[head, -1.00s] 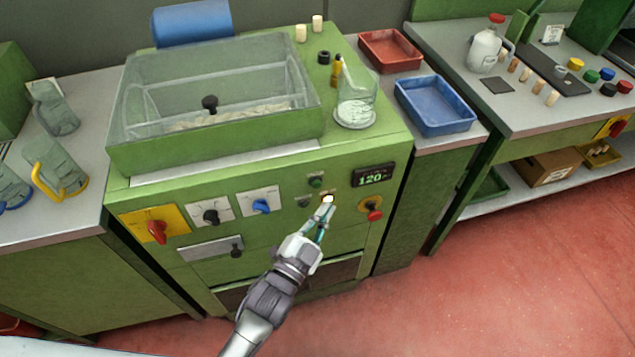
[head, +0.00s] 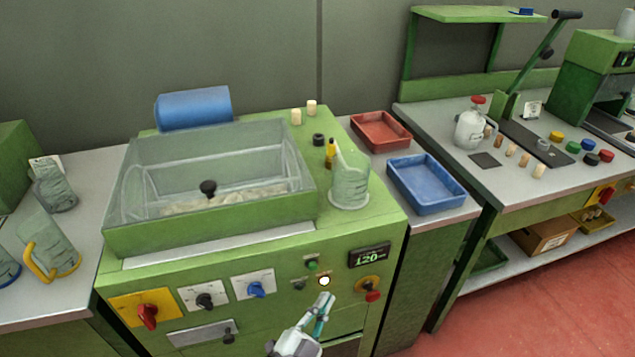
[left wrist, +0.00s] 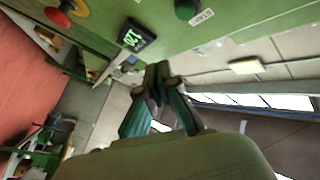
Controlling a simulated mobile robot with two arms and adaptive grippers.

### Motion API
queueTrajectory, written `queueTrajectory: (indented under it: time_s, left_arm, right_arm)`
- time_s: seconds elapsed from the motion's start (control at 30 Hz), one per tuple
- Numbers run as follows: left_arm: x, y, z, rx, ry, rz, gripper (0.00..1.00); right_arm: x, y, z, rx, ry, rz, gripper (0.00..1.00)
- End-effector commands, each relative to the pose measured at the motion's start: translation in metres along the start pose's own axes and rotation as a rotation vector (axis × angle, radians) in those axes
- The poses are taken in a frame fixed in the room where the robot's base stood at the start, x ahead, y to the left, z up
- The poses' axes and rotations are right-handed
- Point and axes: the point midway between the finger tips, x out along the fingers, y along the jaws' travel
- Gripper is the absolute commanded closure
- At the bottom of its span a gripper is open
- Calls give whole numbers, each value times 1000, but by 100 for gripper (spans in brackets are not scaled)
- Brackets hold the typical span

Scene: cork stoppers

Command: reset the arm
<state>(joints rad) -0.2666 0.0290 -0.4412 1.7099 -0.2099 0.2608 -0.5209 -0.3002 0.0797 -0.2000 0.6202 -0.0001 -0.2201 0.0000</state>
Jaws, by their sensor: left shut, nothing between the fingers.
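My left gripper (head: 322,306) is in front of the green machine's front panel, low in the head view. Its fingers are shut with nothing between them, and they also show in the left wrist view (left wrist: 158,72). The tips are just below a lit white button (head: 324,281) and look apart from it. The green machine (head: 225,238) carries a clear-lidded tub (head: 215,170). Its display (head: 369,255) reads about 120. My right gripper does not show in either view.
Red (head: 381,132) and blue (head: 426,185) trays sit right of the machine. A clear jug (head: 349,180) stands on its top. A red-and-yellow stop button (head: 371,289) is right of the gripper. Several corks and coloured caps lie on the right bench (head: 487,180).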

Motion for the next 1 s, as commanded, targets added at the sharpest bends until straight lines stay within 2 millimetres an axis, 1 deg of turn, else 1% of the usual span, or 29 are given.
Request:
queueTrajectory:
  time_s: [0.07,0.13,0.17,0.23,0.27,0.3,0.37,0.4,0.47,0.5,0.57,0.6,0.67,0.7,0.77,0.8,0.83,0.87,0.9,0.97,1.0]
  left_arm:
    - [0,0,1,-1,-2,2,100]
    - [-2,5,9,-8,-22,12,100]
    - [-4,8,16,-15,-37,21,100]
    - [-11,21,40,-41,-96,51,100]
    - [-16,29,54,-56,-131,69,100]
    - [-25,40,75,-79,-186,94,100]
    - [-43,59,111,-122,-281,134,100]
    - [-57,72,136,-152,-351,160,100]
    - [-82,90,170,-198,-455,195,100]
    - [-101,102,192,-229,-525,216,100]
    - [-131,118,223,-274,-631,243,100]
    - [-153,129,242,-305,-703,259,100]
    - [-189,144,268,-350,-813,279,100]
    - [-214,153,284,-380,-886,289,100]
    - [-254,166,305,-424,-996,303,100]
    - [-281,173,317,-453,-1071,308,100]
    - [-302,179,325,-473,-1127,312,100]
    - [-323,184,332,-494,-1181,314,100]
    - [-351,190,339,-520,-1254,315,100]
    - [-389,198,347,-557,-1354,314,100]
    - [-412,202,350,-578,-1414,311,100]
  right_arm:
    - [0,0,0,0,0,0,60]
    - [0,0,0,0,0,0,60]
    - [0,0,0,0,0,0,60]
    - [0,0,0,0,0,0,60]
    - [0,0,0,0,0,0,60]
    - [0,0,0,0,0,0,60]
    - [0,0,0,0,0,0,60]
    - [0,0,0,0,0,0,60]
    - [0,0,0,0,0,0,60]
    - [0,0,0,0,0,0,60]
    - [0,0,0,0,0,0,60]
    - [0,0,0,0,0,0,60]
    - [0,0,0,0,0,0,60]
    - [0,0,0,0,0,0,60]
    - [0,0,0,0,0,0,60]
    - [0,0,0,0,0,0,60]
    - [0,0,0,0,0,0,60]
    - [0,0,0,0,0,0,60]
    - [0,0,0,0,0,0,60]
    - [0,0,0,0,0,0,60]
    - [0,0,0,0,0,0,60]
